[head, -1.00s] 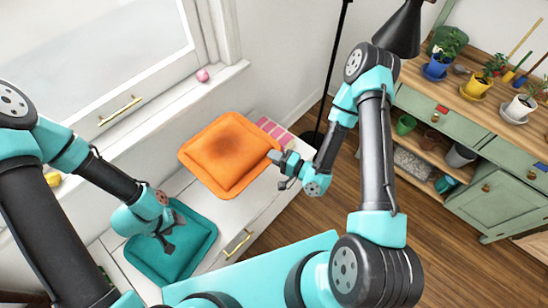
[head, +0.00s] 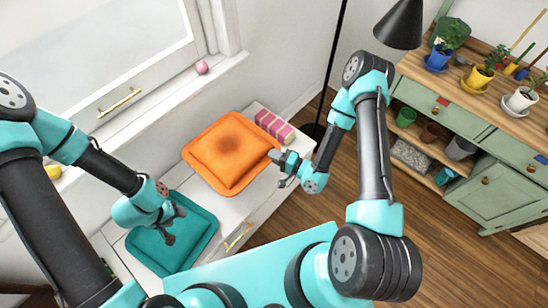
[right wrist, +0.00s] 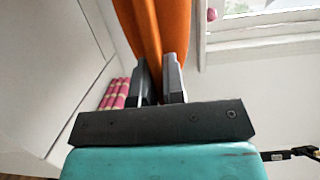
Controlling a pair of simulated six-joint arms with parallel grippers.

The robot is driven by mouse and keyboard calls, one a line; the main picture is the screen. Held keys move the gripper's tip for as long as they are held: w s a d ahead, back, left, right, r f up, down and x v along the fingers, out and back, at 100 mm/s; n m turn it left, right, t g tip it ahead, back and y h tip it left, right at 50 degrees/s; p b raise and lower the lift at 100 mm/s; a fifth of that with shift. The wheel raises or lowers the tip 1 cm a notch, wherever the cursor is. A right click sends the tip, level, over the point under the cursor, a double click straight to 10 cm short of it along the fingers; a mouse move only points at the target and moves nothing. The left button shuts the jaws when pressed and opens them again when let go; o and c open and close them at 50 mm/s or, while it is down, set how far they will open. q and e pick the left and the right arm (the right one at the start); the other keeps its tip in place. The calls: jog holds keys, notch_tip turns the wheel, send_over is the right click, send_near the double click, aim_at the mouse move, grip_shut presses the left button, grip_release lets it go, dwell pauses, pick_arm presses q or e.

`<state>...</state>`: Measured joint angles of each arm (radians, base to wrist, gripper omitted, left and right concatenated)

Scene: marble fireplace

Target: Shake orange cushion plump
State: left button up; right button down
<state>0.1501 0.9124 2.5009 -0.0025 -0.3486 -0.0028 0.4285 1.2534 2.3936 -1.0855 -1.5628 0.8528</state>
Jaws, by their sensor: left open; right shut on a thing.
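The orange cushion (head: 230,152) is square, with a darker patch in its middle. It is over the white bench in the head view. My right gripper (head: 277,156) is shut on its right corner. In the right wrist view the orange cushion (right wrist: 158,30) rises from between the two fingers (right wrist: 160,80). I cannot tell for certain how far it is above the bench. My left gripper (head: 174,222) is open and empty, over a teal cushion (head: 190,252) and left of the orange one.
A pink striped thing (head: 273,127) lies on the white bench (head: 225,222) behind the orange cushion. A pink ball (head: 202,67) sits on the window sill. A black floor lamp (head: 398,25) stands behind my right arm. A green cabinet (head: 505,190) with potted plants is at the right.

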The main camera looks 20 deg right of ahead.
notch_tip(320, 180, up, 5)
jog(key=shift+r, duration=0.1)
notch_tip(320, 180, down, 7)
dwell(0.6)
dwell(0.7)
